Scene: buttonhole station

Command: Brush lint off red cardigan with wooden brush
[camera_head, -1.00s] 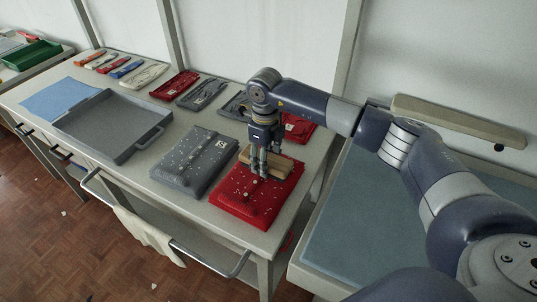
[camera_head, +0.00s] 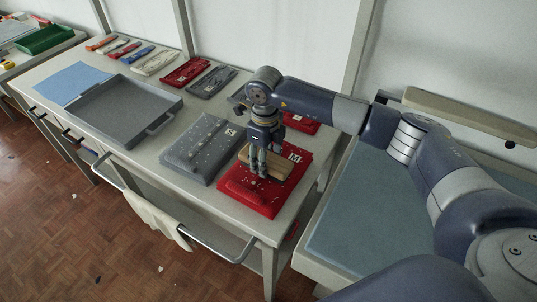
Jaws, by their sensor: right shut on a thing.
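The red cardigan (camera_head: 262,199) lies folded near the right end of the table, with light specks of lint on it. My right gripper (camera_head: 263,174) comes down from above and is shut on the wooden brush (camera_head: 283,167). The brush is over the upper middle of the cardigan and looks to be on or just above the cloth; I cannot tell contact for sure. The gripper hides part of the brush and the cloth behind it. My left gripper is not in the view.
A folded grey cardigan (camera_head: 203,148) with lint lies left of the red one. A grey tray (camera_head: 165,124) and a blue cloth (camera_head: 72,86) are farther left. Several folded garments line the back. A blue-topped surface (camera_head: 350,225) stands at right, apart from the table.

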